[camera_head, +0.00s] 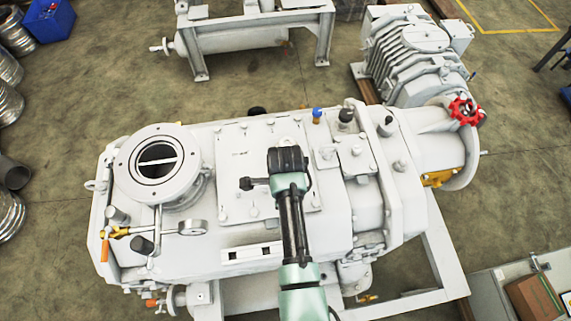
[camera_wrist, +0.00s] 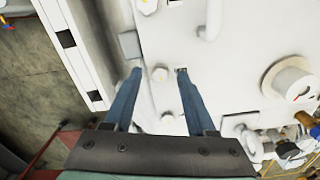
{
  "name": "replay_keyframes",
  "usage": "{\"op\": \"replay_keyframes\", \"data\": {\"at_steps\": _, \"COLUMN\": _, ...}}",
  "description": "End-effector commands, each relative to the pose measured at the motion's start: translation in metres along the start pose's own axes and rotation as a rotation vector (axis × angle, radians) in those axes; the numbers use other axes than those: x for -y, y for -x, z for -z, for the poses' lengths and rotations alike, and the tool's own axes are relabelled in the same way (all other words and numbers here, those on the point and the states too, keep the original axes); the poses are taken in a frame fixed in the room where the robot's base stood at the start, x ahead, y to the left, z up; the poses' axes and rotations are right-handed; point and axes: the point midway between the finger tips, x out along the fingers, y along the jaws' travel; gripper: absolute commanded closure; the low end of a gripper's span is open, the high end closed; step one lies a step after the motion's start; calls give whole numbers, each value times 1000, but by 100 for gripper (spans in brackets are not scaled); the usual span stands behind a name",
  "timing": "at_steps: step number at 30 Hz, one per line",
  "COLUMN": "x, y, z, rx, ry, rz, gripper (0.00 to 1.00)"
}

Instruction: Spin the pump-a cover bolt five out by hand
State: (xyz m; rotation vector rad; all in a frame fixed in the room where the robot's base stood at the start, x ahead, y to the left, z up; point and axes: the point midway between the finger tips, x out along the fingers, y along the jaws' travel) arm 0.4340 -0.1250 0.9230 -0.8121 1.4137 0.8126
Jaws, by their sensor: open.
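The white pump (camera_head: 335,235) fills the middle of the head view. A flat cover plate (camera_head: 236,158) with several white bolts around its edge lies on its top. My arm reaches over this cover and hides part of it, and my fingers do not show clearly there. In the wrist view my gripper (camera_wrist: 158,72) is open, with two blue fingers apart. A small white bolt head (camera_wrist: 160,74) appears between the fingertips, with a gap on both sides. Another bolt head (camera_wrist: 167,117) appears lower between the fingers. I cannot tell which bolt is number five, or the fingertips' height.
A blue-capped fitting (camera_head: 317,115) and dark-capped fittings rise behind and right. A red handwheel (camera_head: 465,111) is at the far right. A round white gauge (camera_wrist: 290,82) shows in the wrist view.

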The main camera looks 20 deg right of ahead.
Motion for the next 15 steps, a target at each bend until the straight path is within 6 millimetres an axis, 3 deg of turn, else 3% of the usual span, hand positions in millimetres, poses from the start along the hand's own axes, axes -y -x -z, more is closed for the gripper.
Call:
{"op": "replay_keyframes", "data": {"at_steps": 3, "x": 0, "y": 0, "z": 0, "rx": 0, "ry": 0, "rz": 0, "gripper": 43}}
{"op": "replay_keyframes", "data": {"at_steps": 12, "x": 0, "y": 0, "z": 0, "rx": 0, "ry": 0, "rz": 0, "gripper": 97}}
{"op": "replay_keyframes", "data": {"at_steps": 15, "x": 0, "y": 0, "z": 0, "rx": 0, "ry": 0, "rz": 0, "gripper": 100}}
